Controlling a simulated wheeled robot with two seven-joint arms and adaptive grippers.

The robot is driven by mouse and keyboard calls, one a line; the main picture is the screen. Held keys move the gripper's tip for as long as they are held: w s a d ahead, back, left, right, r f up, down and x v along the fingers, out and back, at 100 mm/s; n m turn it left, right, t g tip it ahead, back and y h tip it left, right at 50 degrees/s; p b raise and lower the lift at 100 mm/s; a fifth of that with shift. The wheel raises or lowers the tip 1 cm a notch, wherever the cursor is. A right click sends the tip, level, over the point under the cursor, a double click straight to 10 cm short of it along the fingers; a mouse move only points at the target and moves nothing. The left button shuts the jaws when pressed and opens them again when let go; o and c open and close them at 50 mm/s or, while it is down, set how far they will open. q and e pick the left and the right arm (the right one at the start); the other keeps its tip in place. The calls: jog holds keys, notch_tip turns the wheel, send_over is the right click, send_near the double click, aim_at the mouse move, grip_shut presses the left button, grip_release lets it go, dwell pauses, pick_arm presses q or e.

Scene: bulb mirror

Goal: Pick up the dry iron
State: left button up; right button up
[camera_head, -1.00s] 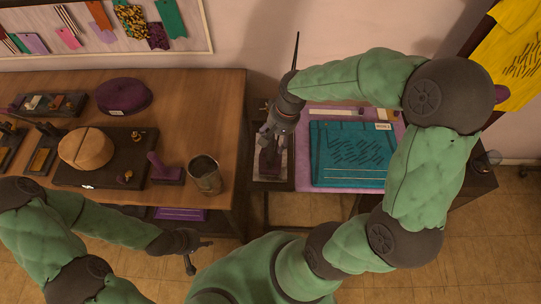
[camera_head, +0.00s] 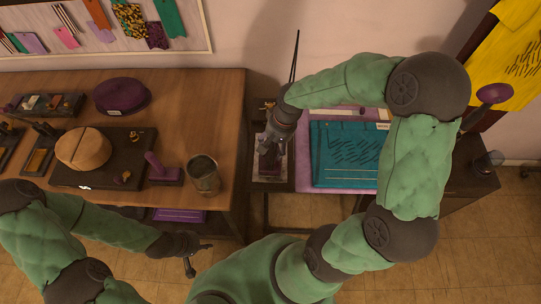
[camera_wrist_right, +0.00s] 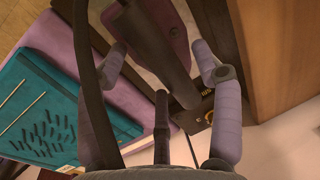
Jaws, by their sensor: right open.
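The dry iron, purple with a dark handle, sits on a light plate in a dark-framed stand below my right gripper. In the head view the iron (camera_head: 270,166) is partly hidden by that gripper. In the right wrist view its purple body (camera_wrist_right: 172,22) shows at the top, with the dark handle running between the fingers. My right gripper (camera_head: 273,147) is open above the iron, its fingers (camera_wrist_right: 160,65) on either side of the handle; contact cannot be told. My left gripper (camera_head: 202,257) is open and empty at the near edge of the wooden table.
A teal board (camera_head: 345,165) lies on a pink cloth right of the iron. The dark frame surrounds the iron closely.

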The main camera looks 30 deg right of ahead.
jog(key=shift+f, duration=0.15)
grip_shut()
dwell(0.4)
